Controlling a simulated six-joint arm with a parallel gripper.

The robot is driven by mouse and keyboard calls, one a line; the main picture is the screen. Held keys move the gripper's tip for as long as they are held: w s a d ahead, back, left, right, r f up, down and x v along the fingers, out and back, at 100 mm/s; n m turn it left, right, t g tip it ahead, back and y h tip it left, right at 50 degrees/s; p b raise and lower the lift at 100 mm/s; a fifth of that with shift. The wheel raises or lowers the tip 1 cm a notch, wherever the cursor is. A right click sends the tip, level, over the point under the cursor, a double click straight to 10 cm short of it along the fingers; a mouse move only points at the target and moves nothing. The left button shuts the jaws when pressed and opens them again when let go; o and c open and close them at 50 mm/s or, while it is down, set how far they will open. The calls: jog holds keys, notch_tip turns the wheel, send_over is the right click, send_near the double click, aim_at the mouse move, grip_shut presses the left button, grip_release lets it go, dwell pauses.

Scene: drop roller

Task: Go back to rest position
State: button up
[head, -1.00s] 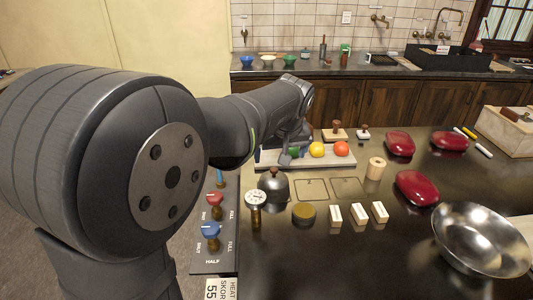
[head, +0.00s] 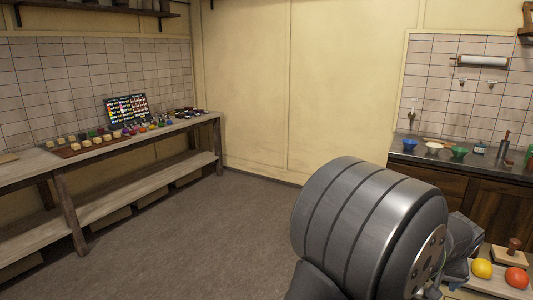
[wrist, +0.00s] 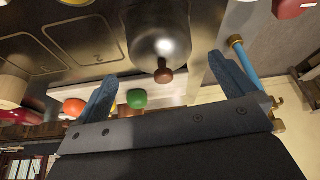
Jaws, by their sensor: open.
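My gripper (wrist: 162,70) shows in the wrist view with its two blue fingers spread wide apart. It is open, and nothing is clamped in it. A grey metal dome (wrist: 158,30) with a brown knob shows between and beyond the fingertips; I cannot tell how far off it is. A green ball (wrist: 137,98) and a red-orange ball (wrist: 75,105) show near the left finger. In the head view my arm fills the lower right, and the gripper itself is hidden or out of frame.
In the head view a yellow ball (head: 481,268) and an orange-red ball (head: 517,277) sit on a board at lower right. A long wooden bench (head: 90,155) with small items lines the left wall. The floor (head: 215,235) between is clear.

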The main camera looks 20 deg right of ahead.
jog(key=x, duration=0.7)
jog(key=shift+w+f, duration=0.1)
jog(key=shift+f, duration=0.25)
jog(key=shift+r, duration=0.25)
